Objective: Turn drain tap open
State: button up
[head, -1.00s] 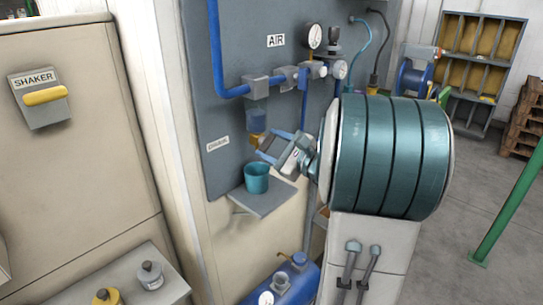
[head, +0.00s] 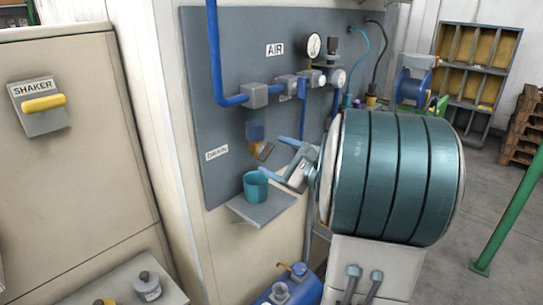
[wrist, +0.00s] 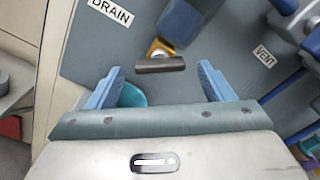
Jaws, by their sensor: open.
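The drain tap (head: 266,151) has a dark bar handle on a brass fitting under a blue filter bowl (head: 255,131) on the grey panel. In the wrist view the tap handle (wrist: 160,64) lies crosswise between my fingertips, with a gap on each side. My gripper (head: 272,156) is open and empty, just right of the tap in the head view. Its two blue fingers (wrist: 160,72) flank the handle in the wrist view; how far the handle sits in depth between them is hard to tell.
A teal cup (head: 256,186) stands on a small grey shelf (head: 262,207) below the tap, partly behind my left finger in the wrist view. Blue air pipes (head: 232,100) and gauges (head: 314,45) are above. A blue tank (head: 288,290) sits below.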

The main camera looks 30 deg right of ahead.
jog(key=b+v, duration=0.1)
jog(key=v, duration=1)
jog(key=shift+s, duration=0.4)
